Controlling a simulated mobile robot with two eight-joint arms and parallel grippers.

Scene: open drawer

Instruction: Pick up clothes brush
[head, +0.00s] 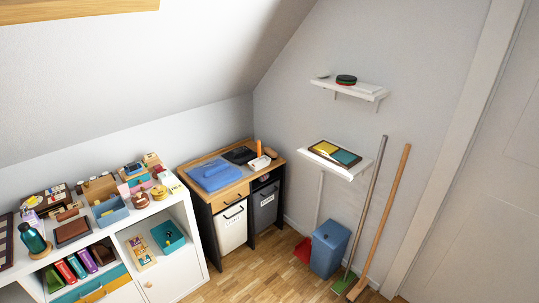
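I cannot pick out a clothes brush for certain; the small items are too small to tell apart. Candidates include a dark oval thing with a red and green edge (346,79) on the upper wall shelf and a small grey thing (322,76) to its left. A small white and brown item (259,164) lies on the wooden-topped cabinet (238,184), beside an upright orange thing (259,148). Neither of my grippers is in view.
A white low cabinet (185,262) at left is crowded with small items. Blue folded cloth (215,176) lies on the wooden-topped cabinet. A blue bin (329,249) and long-handled tools (385,222) stand by the right wall. Some wood floor (262,272) is clear in front.

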